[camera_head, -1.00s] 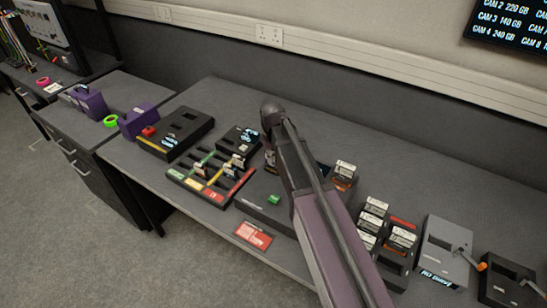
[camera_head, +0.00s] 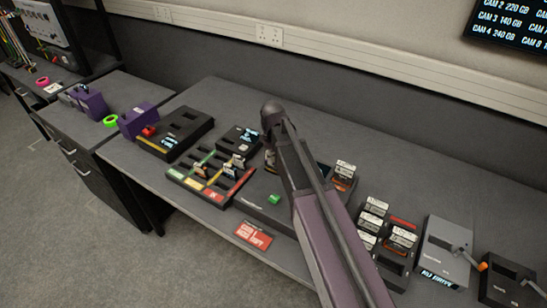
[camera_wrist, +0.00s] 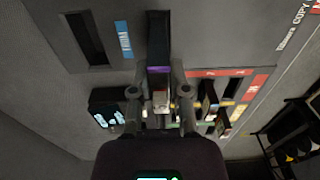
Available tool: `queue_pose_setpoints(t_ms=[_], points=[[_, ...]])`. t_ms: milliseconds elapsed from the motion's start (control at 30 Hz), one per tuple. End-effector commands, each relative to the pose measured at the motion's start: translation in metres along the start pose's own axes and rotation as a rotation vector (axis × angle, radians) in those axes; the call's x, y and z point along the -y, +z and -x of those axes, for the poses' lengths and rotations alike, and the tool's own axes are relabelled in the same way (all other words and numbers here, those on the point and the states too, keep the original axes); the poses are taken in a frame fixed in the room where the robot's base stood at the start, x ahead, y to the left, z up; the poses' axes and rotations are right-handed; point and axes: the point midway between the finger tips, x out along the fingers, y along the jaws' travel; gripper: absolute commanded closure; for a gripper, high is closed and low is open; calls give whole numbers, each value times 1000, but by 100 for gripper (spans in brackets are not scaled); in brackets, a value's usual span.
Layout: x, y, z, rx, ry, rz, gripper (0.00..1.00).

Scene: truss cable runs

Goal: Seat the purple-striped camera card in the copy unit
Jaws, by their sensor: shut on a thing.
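The purple-striped camera card (camera_wrist: 158,69) is dark, with a purple band and a pale end, and is between the fingers of my gripper (camera_wrist: 157,93) in the wrist view. My gripper is shut on it. The card lies over the grey face of the copy unit (camera_wrist: 215,35), in line with a dark slot area; I cannot tell how far it is inside. An empty slot with a blue label is to its left. In the head view the copy unit (camera_head: 262,211) is partly hidden by my arm, which also hides the card and the fingertips.
A sorting tray (camera_head: 208,181) with green, yellow and red strips holds several cards left of the copy unit. A card rack (camera_head: 392,262) and a grey box with a lever (camera_head: 447,251) stand to the right. A red sign (camera_head: 254,235) lies in front.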

Motion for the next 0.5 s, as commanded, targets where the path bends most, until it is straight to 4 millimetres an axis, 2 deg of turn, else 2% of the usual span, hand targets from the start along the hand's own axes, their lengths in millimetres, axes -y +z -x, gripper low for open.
queue_pose_setpoints(t_ms=[500], points=[[0,0,-6,0,0,0,100]])
